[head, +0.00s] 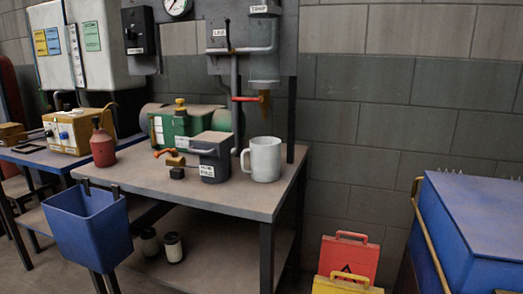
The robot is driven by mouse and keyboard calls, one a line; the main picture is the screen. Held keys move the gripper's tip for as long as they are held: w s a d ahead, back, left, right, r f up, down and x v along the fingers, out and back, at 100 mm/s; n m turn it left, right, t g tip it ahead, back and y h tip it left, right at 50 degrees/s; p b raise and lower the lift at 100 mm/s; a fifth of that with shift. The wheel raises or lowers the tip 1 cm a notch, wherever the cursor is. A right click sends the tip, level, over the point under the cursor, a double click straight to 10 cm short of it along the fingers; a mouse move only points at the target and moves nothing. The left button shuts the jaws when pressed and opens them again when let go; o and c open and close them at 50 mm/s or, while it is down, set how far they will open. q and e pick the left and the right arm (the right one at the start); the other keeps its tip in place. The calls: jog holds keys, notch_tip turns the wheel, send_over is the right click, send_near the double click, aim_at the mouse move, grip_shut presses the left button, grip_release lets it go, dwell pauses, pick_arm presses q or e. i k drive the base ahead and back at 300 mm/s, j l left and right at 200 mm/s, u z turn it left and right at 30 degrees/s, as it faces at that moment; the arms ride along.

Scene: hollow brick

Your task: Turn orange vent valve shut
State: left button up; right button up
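A small orange lever handle (163,153) sits on a brass valve fitting (176,160) at the left side of a grey box (211,157) on the workbench. The handle lies roughly level and points left. A second, red-orange handle (247,99) is on the pipework above the bench, beside a vertical grey pipe. I cannot tell from this view which one is the vent valve, or how far either is turned. Neither of my grippers is in view.
The workbench (240,200) also bears a white mug (265,159), a green machine (182,124) and a red bottle (102,148). A blue bin (88,228) hangs at its front left. A blue chest (475,225) and folded signs (348,258) stand right.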

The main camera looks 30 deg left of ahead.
aim_at(165, 151)
jog(key=u, duration=1.65)
